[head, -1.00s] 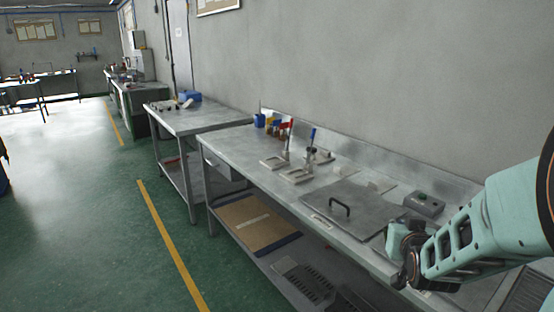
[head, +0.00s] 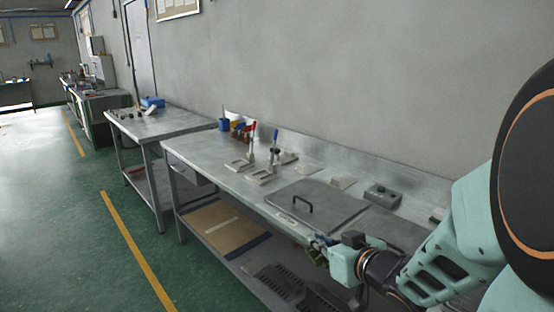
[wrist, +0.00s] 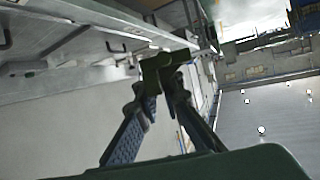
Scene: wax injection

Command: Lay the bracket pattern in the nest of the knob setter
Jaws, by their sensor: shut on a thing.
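My gripper (head: 322,243) is at the front edge of the long steel bench (head: 208,150), by the near side of the lidded plate. It is shut on a dark green angled piece, the bracket pattern (head: 314,256). In the wrist view the pattern (wrist: 160,66) sits between the two fingertips (wrist: 164,82).
A flat metal lid (head: 325,206) with a black handle lies between my gripper and the fixtures. A grey control box (head: 383,195) stands right of it. Coloured bottles and a blue cup (head: 224,124) stand at the far bench end. The lower shelf holds a brown board (head: 222,226).

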